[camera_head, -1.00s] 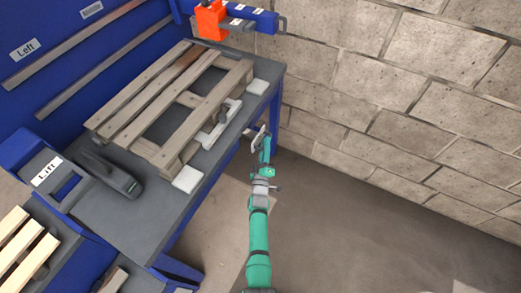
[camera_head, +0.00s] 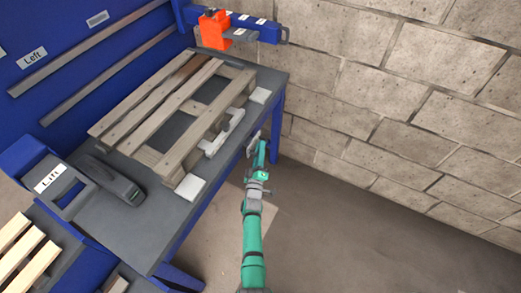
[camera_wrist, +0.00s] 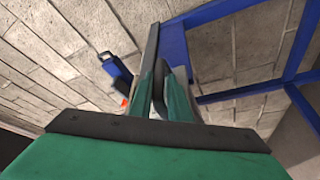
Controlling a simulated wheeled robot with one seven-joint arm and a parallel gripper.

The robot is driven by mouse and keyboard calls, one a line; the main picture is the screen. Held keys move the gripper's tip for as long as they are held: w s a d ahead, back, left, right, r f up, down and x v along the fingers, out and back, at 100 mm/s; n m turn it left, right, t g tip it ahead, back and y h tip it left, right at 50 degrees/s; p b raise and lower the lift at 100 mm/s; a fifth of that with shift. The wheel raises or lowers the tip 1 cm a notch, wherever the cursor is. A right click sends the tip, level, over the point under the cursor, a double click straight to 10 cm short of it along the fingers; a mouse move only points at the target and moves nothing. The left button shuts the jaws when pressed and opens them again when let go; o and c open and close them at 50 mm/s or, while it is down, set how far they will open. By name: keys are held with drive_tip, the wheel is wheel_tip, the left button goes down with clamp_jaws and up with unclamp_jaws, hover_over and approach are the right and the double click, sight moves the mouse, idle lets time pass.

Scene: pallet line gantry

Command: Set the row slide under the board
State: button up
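A wooden pallet (camera_head: 150,122) of several boards lies on the dark grey worktable. A pale grey slide-like piece (camera_head: 211,147) with an upright handle lies along the pallet's right side; I cannot tell how far it reaches under a board. An orange block (camera_head: 213,28) sits on a blue rail at the back. I cannot tell for certain which piece is the row slide. My gripper (camera_head: 257,143) is off the table's right edge, beside the pale piece and apart from it.
White pads (camera_head: 190,187) lie at the pallet's near and far right corners. A dark handled tool (camera_head: 115,180) lies left of it, near a blue frame labelled Lift (camera_head: 60,185). A block wall (camera_head: 400,100) stands right; open floor lies between wall and table.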

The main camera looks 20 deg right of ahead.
drive_tip(key=shift+w+a+r, duration=0.2)
drive_tip(key=shift+a, duration=0.05)
drive_tip(key=v, duration=1.1)
drive_tip(key=shift+d+f, duration=0.15)
drive_tip(key=shift+d, duration=0.05)
drive_tip(key=shift+s, duration=0.15)
